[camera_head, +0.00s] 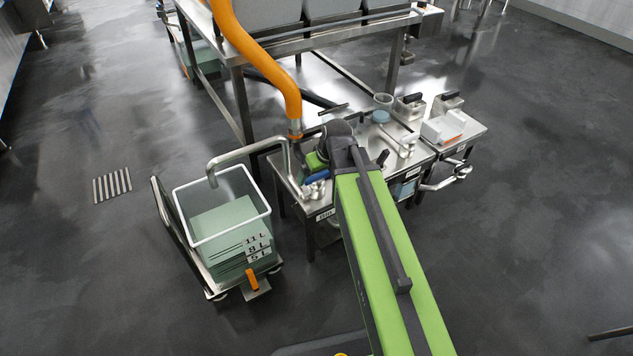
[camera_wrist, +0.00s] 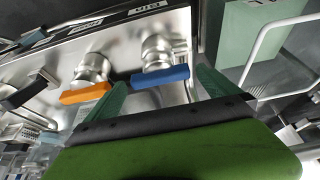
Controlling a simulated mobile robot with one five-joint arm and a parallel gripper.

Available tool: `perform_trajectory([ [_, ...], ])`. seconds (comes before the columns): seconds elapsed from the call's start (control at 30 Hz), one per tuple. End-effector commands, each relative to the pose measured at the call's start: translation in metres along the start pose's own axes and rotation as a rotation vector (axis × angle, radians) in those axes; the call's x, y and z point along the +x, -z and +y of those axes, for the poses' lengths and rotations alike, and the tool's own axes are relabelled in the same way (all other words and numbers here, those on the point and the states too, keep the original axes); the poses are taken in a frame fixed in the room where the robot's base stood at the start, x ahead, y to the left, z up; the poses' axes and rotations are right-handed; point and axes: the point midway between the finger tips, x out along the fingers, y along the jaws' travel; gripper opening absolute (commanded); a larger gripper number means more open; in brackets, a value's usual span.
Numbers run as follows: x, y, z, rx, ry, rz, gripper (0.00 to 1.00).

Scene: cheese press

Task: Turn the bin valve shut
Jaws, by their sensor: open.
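In the wrist view a blue valve handle (camera_wrist: 160,76) lies between the two green fingers of my open gripper (camera_wrist: 162,82). The handle sits on a steel valve body (camera_wrist: 158,50). I cannot tell whether the fingers touch it. A second valve with an orange handle (camera_wrist: 85,93) stands to its left, by the left finger. In the head view the blue handle (camera_head: 317,176) shows beside the end of my arm, above a small label (camera_head: 325,215) on the bench edge that seems to read BIN. My gripper is largely hidden there by my arm.
A white-rimmed bin (camera_head: 264,212) with volume marks stands on a trolley left of the bench, under a bent steel spout (camera_head: 228,157). An orange hose (camera_head: 283,85) comes down behind the valves. Jars and blocks stand on the bench to the right. Floor on the left is open.

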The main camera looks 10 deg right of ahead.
Motion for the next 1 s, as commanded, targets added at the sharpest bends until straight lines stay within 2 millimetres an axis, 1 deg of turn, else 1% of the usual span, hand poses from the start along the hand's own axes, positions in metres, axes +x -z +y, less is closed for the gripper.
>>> perform_trajectory([
  [0.03, 0.0042, -0.001, -0.0004, 0.0, 0.0, 0.0, 1.0],
  [0.27, 0.002, 0.0, -0.001, -0.001, 0.0, 0.0, 1.0],
  [0.7, 0.0021, 0.0, -0.001, -0.001, 0.0, 0.0, 0.42],
  [1.0, 0.0021, -0.0005, -0.0016, 0.032, -0.014, -0.001, 0.41],
])
